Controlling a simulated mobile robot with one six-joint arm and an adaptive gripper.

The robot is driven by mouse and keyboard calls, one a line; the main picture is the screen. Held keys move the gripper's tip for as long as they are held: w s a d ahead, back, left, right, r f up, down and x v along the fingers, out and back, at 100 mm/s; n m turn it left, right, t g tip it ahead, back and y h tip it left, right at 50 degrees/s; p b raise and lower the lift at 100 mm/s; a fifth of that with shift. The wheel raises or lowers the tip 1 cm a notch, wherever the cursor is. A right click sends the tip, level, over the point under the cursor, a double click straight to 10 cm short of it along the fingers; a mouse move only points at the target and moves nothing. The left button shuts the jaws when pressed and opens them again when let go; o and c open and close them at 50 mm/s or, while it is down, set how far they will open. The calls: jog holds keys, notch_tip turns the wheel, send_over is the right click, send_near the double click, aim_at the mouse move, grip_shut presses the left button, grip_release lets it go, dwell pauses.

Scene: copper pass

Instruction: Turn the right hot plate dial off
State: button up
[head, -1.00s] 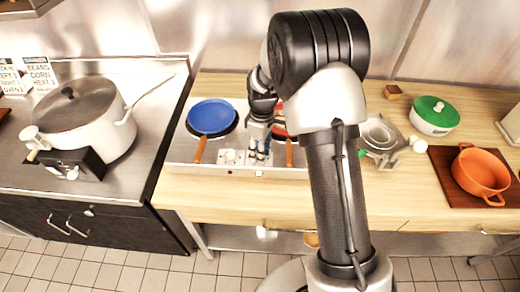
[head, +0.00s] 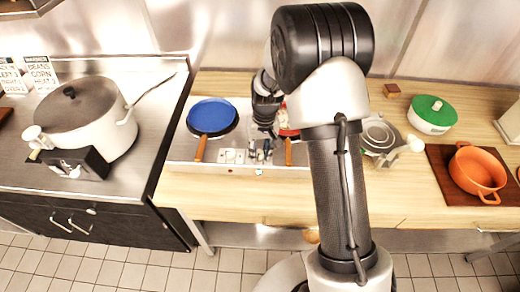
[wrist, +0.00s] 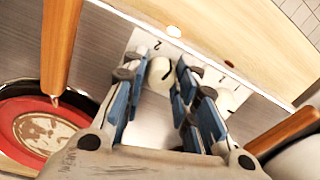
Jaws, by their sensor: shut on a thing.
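The hot plate unit (head: 183,154) stands on the wooden counter. It also shows in the wrist view as a pale panel with two round white dials. The right dial (wrist: 161,71) sits between my fingertips, and my gripper (wrist: 160,82) is shut on it. The other dial (wrist: 230,96) is beside my finger, and in the head view it is the left dial (head: 231,156). In the head view my gripper (head: 262,150) is low over the front panel and hides the right dial. The dial's exact pointer angle is not clear.
A blue pan (head: 211,117) stands on the left plate and a red pan (wrist: 45,133) on the right plate. Their wooden handles flank my gripper closely. A big pot (head: 85,125) is left. A green-lidded pot (head: 432,116) and an orange pot (head: 478,172) are right.

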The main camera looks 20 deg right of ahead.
jog(key=m, duration=0.4)
jog(key=shift+m+p, duration=0.3)
jog(key=shift+p, duration=0.1)
jog(key=m, duration=0.3)
jog(key=shift+a+m+t+p, duration=0.1)
jog(key=shift+m+t+p, duration=0.2)
jog(key=shift+p, duration=0.1)
jog(key=m, duration=0.4)
jog(key=shift+s+a+p, duration=0.1)
jog(key=shift+s+p, duration=0.05)
jog(key=shift+p, duration=0.25)
jog(key=shift+s+a+r+m+h, duration=0.1)
jog(key=shift+m+h, duration=0.05)
jog(key=shift+m, duration=0.65)
jog(key=shift+s+m+h, duration=0.1)
jog(key=shift+m+h, duration=0.05)
jog(key=shift+m, duration=0.65)
jog(key=o, duration=1.1)
jog(key=shift+w, duration=0.1)
